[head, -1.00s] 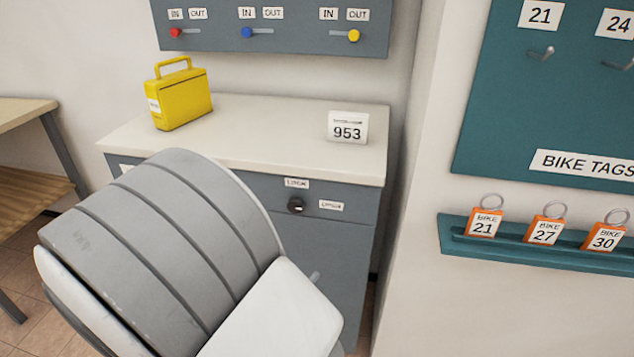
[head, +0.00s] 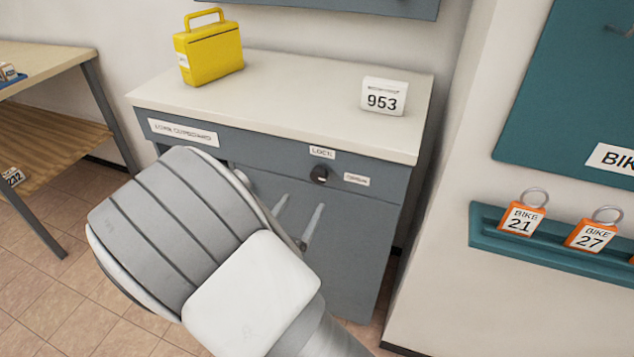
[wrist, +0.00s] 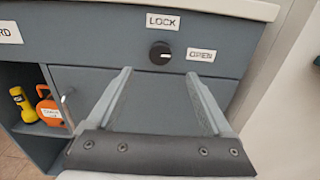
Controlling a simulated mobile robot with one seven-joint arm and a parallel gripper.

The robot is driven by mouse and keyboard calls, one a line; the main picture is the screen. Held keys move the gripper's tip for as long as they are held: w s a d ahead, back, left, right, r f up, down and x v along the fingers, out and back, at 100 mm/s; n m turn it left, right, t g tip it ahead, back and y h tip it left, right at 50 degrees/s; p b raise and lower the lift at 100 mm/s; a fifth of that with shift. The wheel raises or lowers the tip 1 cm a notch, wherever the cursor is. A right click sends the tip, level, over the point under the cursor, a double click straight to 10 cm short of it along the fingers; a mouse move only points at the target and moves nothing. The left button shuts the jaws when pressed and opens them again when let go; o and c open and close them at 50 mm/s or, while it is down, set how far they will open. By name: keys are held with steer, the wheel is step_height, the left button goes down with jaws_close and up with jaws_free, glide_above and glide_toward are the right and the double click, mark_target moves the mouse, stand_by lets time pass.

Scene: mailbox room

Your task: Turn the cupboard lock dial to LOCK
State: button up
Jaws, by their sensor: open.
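The lock dial (head: 319,174) is a round black knob on the grey cupboard's (head: 355,240) front, right of centre. The LOCK label (head: 321,152) is above it and the OPEN label (head: 356,180) is to its right. In the wrist view, the dial (wrist: 160,53) has a small pale mark on its right side, toward the OPEN label (wrist: 201,55). My gripper (head: 304,202) is open and empty, below and in front of the dial, apart from it. In the wrist view the dial appears just beyond and between its fingertips (wrist: 158,73).
On the cupboard top stand a yellow case (head: 210,55) and a white 953 sign (head: 384,96). An open compartment at left holds a yellow torch (wrist: 22,103) and an orange item (wrist: 48,108). A teal bike-tag rack (head: 548,235) is at right.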

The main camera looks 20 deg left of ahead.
mark_target(318, 178)
steer(key=w, duration=0.3)
steer(key=w+b, duration=0.1)
steer(key=w, duration=0.6)
steer(key=shift+d+b, duration=0.35)
steer(key=shift+d, duration=0.05)
steer(key=shift+c, duration=0.2)
jaws_close()
